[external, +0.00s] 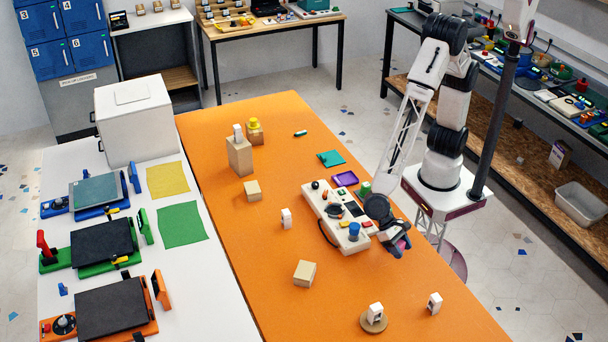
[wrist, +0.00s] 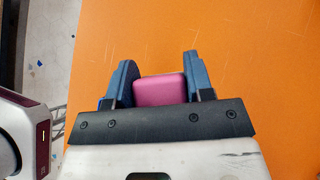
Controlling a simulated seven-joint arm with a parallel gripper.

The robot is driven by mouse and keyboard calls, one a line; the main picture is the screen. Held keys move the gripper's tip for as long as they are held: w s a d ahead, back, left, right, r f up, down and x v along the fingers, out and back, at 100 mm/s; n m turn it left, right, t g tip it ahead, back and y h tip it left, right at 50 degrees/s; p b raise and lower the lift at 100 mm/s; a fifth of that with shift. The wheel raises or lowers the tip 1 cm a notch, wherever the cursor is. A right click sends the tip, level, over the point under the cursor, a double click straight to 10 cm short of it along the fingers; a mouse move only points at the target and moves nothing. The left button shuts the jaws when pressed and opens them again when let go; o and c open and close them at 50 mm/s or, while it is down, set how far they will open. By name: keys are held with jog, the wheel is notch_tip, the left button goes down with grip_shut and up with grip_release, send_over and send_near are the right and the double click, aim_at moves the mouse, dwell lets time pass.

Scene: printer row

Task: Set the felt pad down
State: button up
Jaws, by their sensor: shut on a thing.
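My gripper (external: 399,247) is low over the right part of the orange table, just right of a cream control box. It is shut on a pink rounded block, which I take to be the felt pad (external: 404,243). In the wrist view the felt pad (wrist: 159,89) sits between the two blue-grey fingers of my gripper (wrist: 158,76), with its lower part hidden by the dark gripper bar. Bare orange table shows beyond it. I cannot tell how far the pad is above the table.
The control box (external: 334,222) with knobs and buttons stands close left of my gripper. A purple tray (external: 345,179) and a green block (external: 365,188) lie behind it. A wooden block (external: 305,273) and small white blocks stand nearby. Orange table (external: 400,290) in front is mostly clear.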

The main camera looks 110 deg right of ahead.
jog(key=w+a, duration=0.1)
jog(key=w, duration=0.1)
jog(key=w+a, duration=0.4)
jog(key=shift+w+a+f, duration=0.1)
jog(key=shift+w+f, duration=0.15)
jog(key=shift+f, duration=0.1)
jog(key=shift+f, duration=0.1)
jog(key=shift+f, duration=1.7)
jog(key=shift+f, duration=0.1)
jog(key=o, duration=1)
